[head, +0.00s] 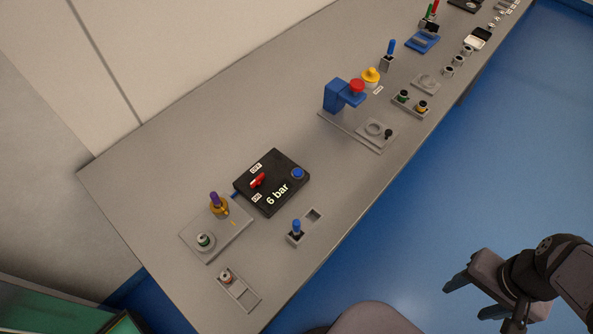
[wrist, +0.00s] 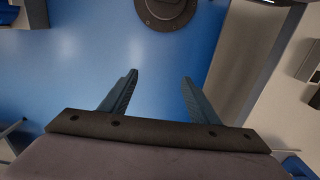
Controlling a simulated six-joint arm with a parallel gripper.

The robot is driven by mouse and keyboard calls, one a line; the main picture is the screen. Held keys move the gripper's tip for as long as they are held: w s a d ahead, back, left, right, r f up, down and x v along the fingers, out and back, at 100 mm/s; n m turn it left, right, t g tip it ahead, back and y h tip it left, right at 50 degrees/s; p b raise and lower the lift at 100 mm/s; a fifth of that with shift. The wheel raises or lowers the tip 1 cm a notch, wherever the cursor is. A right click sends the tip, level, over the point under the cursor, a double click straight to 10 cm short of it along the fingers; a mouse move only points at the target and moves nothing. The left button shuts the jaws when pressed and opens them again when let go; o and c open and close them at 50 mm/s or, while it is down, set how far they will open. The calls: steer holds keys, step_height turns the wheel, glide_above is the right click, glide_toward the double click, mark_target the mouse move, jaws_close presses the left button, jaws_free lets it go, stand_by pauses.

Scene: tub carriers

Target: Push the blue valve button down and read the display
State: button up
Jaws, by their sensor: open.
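The blue valve button (head: 298,173) is a round blue knob near the right corner of a black valve box (head: 272,198) on the grey bench. A red lever (head: 258,180) sits on the same box, between two small white labels. White text on the box reads "6 bar"; I see no other lit display on it. My gripper (head: 462,299) is at the lower right, beyond the bench's edge and over the blue floor, well apart from the box. In the wrist view my gripper (wrist: 160,90) has its two fingers spread, with nothing between them.
A grey plate (head: 232,243) with a purple-topped peg stands left of the box. A blue-topped post (head: 296,229) stands below it. A blue press with a red knob (head: 337,97) stands farther up the bench (head: 200,150).

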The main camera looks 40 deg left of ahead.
stand_by(0.3)
steer(key=shift+w+f, duration=0.1)
steer(key=shift+w, duration=0.05)
steer(key=c, duration=1.1)
steer(key=shift+w+d+f, duration=0.1)
steer(key=shift+w+f, duration=0.05)
steer(key=shift+w, duration=0.2)
jaws_close()
steer(key=w+a+f+n+t+y+b, duration=0.2)
steer(key=w+a+n+t+b, duration=0.35)
steer(key=w, duration=0.95)
steer(key=w+a+n+t+y, duration=0.2)
steer(key=a+n+t+y, duration=0.15)
steer(key=a, duration=0.65)
steer(key=s+a+r+n+g+y+b, duration=0.1)
steer(key=s+a+n+g+y+b, duration=0.2)
steer(key=a, duration=0.8)
steer(key=s+a+r+n+g+y, duration=0.2)
steer(key=s+a+n+g+y, duration=0.4)
steer(key=s+a, duration=0.3)
steer(key=s, duration=0.3)
steer(key=shift+s+r, duration=0.25)
steer(key=shift+s, duration=0.1)
